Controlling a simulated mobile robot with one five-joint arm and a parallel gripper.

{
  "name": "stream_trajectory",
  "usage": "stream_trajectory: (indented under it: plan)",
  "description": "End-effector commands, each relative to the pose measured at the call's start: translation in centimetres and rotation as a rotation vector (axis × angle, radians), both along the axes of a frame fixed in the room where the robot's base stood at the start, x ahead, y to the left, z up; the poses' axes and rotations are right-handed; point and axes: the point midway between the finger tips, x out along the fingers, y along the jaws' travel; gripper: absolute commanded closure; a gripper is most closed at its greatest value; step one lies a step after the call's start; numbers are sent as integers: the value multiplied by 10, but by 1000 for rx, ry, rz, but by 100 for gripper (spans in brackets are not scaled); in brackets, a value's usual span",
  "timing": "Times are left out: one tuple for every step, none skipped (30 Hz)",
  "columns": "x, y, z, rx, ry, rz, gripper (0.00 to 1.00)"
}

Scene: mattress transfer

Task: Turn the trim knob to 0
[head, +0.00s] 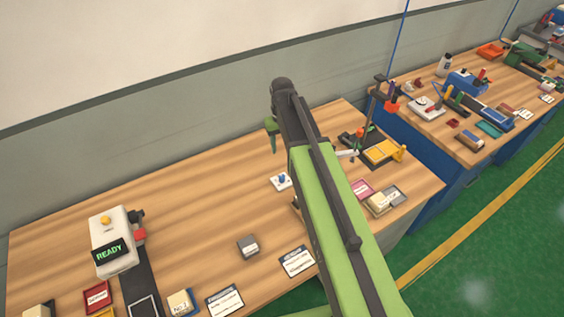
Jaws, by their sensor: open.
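A small blue knob (282,178) on a white plate, which looks like the trim knob, sits on the wooden bench (200,225) just left of my arm. Its scale and pointer are too small to read. My green and dark arm rises from the lower right across the bench and hides much behind it. Only a small dark part that seems to be my gripper (296,203) shows at the arm's left edge, a little below and right of the knob, apart from it. The gripper is open and no held thing shows; most of it is hidden.
A white device with a READY display (108,252) stands at the left. A small grey block (248,246) and label cards (297,262) lie in front. A yellow-and-black fixture (380,151) is right of my arm. A second bench stands at the upper right. The bench left of the knob is clear.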

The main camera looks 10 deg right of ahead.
Motion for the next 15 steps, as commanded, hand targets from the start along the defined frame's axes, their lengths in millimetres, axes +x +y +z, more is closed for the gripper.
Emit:
stream_trajectory:
  plan:
    - [0,0,1,0,0,-111,55]
    - [1,0,1,0,1,-183,55]
    - [1,0,2,0,1,-268,55]
    - [1,0,2,0,1,-321,55]
    - [1,0,3,0,1,-366,55]
    - [1,0,3,0,1,-412,55]
    - [1,0,3,0,1,-435,55]
    - [2,0,4,0,1,-450,55]
    - [2,0,7,0,1,-449,55]
    - [2,0,6,0,1,-447,55]
    - [2,0,5,0,1,-447,55]
    - [2,0,3,0,1,-446,55]
    - [2,0,2,0,1,-446,55]
    - [2,0,0,0,1,-446,55]
    - [2,0,-4,0,1,-445,55]
